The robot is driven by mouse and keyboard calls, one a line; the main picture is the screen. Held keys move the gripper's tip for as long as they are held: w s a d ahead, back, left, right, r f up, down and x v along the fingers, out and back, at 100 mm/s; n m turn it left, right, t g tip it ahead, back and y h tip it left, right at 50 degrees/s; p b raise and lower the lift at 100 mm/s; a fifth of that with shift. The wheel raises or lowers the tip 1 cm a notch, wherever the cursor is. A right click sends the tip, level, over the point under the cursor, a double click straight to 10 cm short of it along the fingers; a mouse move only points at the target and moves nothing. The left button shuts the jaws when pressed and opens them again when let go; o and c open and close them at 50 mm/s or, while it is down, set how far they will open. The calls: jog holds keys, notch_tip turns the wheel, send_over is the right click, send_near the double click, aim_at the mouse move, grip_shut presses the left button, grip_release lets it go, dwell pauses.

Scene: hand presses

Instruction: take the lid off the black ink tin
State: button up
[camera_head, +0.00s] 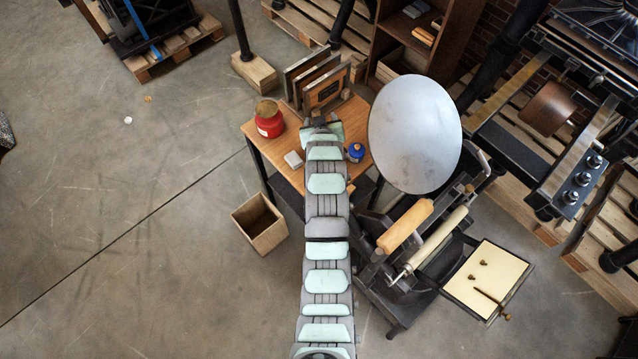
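My arm reaches up the middle of the picture, and its wrist end lies over the wooden table (257,133). My gripper's fingers cannot be made out there, so whether it is open or holds anything does not show. I see no black ink tin; my arm covers the middle of the tabletop and may hide it. A red tin (269,125) with a brass-coloured lid (266,108) stands left of my wrist. A small blue tin (356,152) stands just right of my arm.
Upright framed plates (326,88) stand at the table's back, and a small grey block (293,159) lies near its front. A press with a large grey disc (414,133) rises close on the right. An open wooden box (260,222) sits on the floor. The left floor is mostly clear.

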jog(key=s+f+g+b, duration=0.2)
jog(key=s+f+g, duration=0.3)
jog(key=s+f+n+g+b, duration=0.1)
jog(key=s+f+g+b, duration=0.2)
jog(key=s+f+g, duration=0.2)
jog(key=shift+s+a+f, duration=0.1)
jog(key=shift+s+a, duration=0.05)
jog(key=shift+s, duration=0.35)
jog(key=shift+w+a+f+p, duration=0.1)
jog(key=shift+w+f, duration=0.1)
jog(key=shift+f, duration=0.6)
jog(key=shift+w+a+f+p, duration=0.1)
jog(key=shift+w+f, duration=0.1)
jog(key=shift+f, duration=0.65)
jog(key=shift+w+a+f+p, duration=0.1)
jog(key=shift+w+f, duration=0.1)
jog(key=shift+f, duration=1.1)
grip_shut()
jog(key=shift+f, duration=0.1)
